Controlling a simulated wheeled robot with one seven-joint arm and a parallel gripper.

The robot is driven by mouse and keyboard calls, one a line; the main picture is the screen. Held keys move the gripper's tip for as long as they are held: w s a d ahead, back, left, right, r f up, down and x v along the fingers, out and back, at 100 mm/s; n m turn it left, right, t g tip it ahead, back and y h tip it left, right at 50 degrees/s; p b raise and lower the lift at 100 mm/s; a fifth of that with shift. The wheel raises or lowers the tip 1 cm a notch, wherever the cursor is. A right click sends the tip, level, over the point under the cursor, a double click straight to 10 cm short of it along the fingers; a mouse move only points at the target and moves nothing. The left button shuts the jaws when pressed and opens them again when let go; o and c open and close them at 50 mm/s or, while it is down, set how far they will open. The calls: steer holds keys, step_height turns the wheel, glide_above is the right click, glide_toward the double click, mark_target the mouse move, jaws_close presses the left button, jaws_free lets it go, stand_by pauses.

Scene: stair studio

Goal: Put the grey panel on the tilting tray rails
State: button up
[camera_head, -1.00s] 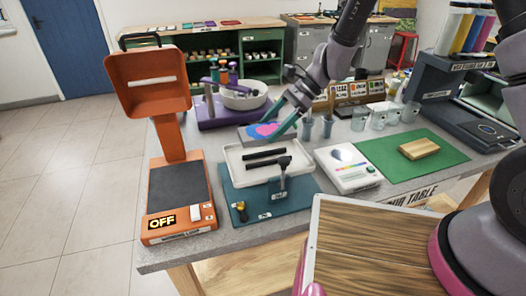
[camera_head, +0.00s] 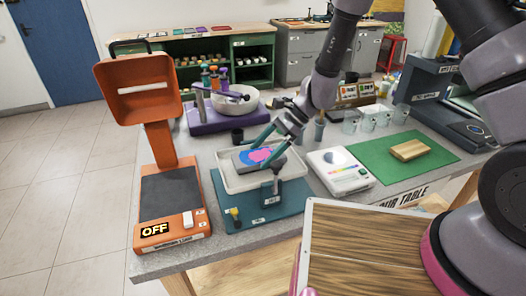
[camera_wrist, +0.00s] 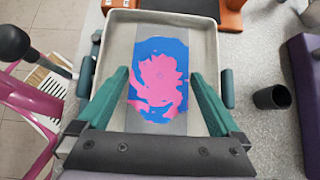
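The grey panel (camera_head: 243,160), with pink and blue paint on its top, is over the white tilting tray (camera_head: 227,179). My gripper (camera_head: 264,153) reaches down from the upper right with its fingers at two opposite edges of the panel. In the wrist view, the panel (camera_wrist: 158,85) lies between the two green fingertips (camera_wrist: 160,72), roughly in line with the tray walls (camera_wrist: 113,38). The tray's dark rails are hidden beneath the panel. I cannot tell whether the panel touches them.
A dark lever post (camera_head: 276,175) stands at the tray's front on a teal base (camera_head: 265,211). The orange lamp (camera_head: 160,150) is left, the purple stand with a bowl (camera_head: 205,120) behind. A white device (camera_head: 340,172) and green mat (camera_head: 390,158) are right. A wooden board (camera_head: 365,250) is in front.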

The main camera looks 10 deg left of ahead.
steer(key=shift+r, duration=0.2)
steer(key=w+d+r+n+t+h, duration=0.1)
steer(key=w+d+r+n+t, duration=0.1)
steer(key=d+r, duration=1)
steer(key=w+d+r+n+t, duration=0.25)
steer(key=d+r, duration=0.65)
steer(key=r, duration=0.5)
steer(key=s+d+r+n+t+h, duration=0.1)
steer(key=s+d+r+t+h, duration=0.1)
steer(key=s+d+r, duration=0.3)
steer(key=s+d+r+n+t+h, duration=0.2)
steer(key=s+d+r+t, duration=0.3)
steer(key=d, duration=0.7)
steer(key=shift+r+h, duration=0.3)
steer(key=shift+r, duration=0.55)
steer(key=shift+t, duration=0.25)
